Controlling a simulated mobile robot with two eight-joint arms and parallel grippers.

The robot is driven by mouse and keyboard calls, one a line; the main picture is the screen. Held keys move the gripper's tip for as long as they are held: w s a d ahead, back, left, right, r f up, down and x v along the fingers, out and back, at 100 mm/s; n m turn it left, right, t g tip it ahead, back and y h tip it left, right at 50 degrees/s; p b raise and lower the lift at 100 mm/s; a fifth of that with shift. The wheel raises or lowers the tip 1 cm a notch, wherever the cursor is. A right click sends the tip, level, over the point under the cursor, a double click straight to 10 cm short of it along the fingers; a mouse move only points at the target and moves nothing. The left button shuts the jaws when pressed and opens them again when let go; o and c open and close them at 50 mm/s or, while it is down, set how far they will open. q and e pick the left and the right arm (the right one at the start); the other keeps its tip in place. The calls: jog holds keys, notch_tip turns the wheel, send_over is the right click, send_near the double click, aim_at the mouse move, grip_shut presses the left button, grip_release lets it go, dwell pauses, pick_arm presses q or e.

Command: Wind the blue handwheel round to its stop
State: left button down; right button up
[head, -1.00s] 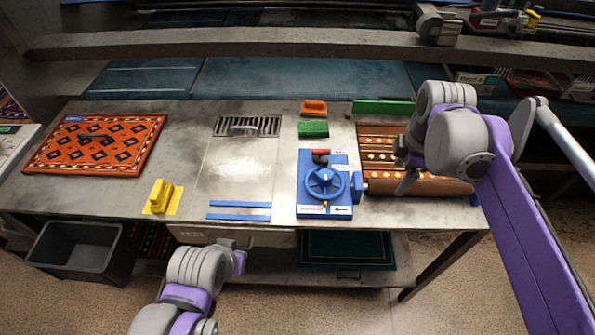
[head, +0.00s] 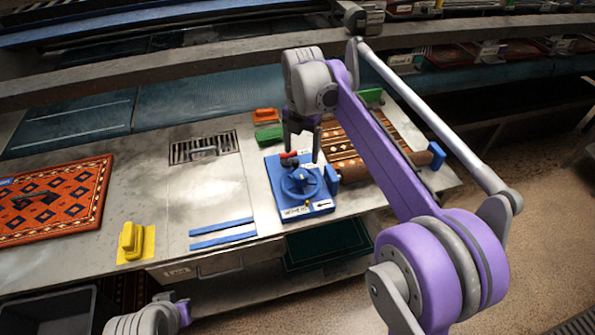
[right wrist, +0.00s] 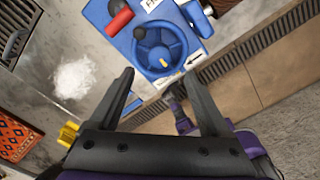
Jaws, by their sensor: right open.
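The blue handwheel (head: 300,182) lies flat on a blue base plate (head: 322,207) with white labels, near the front edge of the bench. In the right wrist view the wheel (right wrist: 161,45) shows as a round blue rim with spokes. My right gripper (head: 302,150) is open and empty, pointing down above the back of the plate. In the right wrist view its open fingers (right wrist: 159,75) lie apart, below the wheel. My left gripper (head: 183,311) is low at the bottom edge; its fingers are unclear.
A patterned rug on rollers (head: 345,160) lies right of the plate. Green (head: 269,135) and orange (head: 265,115) blocks stand behind. A yellow-handled tool (head: 132,241), blue strips (head: 222,232) and an orange rug (head: 60,200) lie left.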

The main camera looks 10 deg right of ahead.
aim_at(301, 173)
notch_tip(301, 173, down, 8)
jog(key=shift+f, duration=0.15)
jog(key=shift+a, duration=0.1)
grip_shut()
dwell(0.5)
